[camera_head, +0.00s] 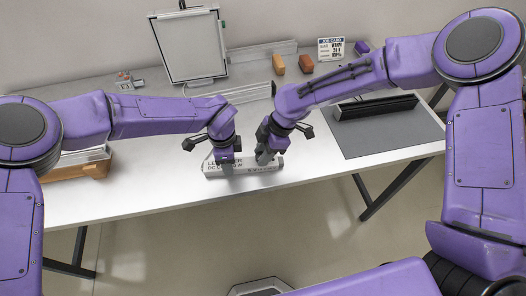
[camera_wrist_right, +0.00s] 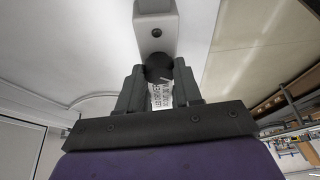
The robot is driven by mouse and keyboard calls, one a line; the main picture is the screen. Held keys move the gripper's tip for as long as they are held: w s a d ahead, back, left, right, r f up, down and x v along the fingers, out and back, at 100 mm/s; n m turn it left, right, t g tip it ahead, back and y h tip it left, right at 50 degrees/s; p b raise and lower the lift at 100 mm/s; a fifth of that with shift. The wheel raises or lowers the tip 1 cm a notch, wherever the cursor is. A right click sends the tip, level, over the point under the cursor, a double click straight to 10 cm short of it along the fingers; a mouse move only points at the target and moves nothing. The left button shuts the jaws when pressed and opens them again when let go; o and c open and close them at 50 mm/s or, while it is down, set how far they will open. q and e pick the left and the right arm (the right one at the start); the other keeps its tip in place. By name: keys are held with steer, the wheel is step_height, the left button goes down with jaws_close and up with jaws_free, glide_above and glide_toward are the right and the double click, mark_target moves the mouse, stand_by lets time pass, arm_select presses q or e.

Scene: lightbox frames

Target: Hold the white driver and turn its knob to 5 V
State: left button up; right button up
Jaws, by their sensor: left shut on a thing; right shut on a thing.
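The white driver (camera_head: 247,167) is a long white bar with dark print, lying near the table's front edge in the head view. My left gripper (camera_head: 226,172) is shut on its left part from above. My right gripper (camera_head: 264,160) is shut at its right part, with a dark round knob (camera_wrist_right: 159,67) between its fingers in the right wrist view. A white end with a screw (camera_wrist_right: 157,32) shows beyond the knob, and a printed white surface (camera_wrist_right: 161,96) shows between the fingers. The knob's scale and setting cannot be read.
A grey-framed white panel (camera_head: 190,47) stands at the back. A black bar (camera_head: 375,107) lies on a grey mat (camera_head: 395,136) at right. Two orange-brown blocks (camera_head: 278,64) and a job card (camera_head: 331,48) are behind. A wooden tray (camera_head: 85,171) is at left.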

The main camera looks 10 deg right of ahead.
steer(key=shift+m+t, duration=0.3)
steer(key=shift+m, duration=0.4)
steer(key=o, duration=1)
steer(key=shift+o, duration=0.2)
steer(key=v, duration=1.2)
steer(key=shift+s, duration=0.1)
arm_select(q)
steer(key=o, duration=1.3)
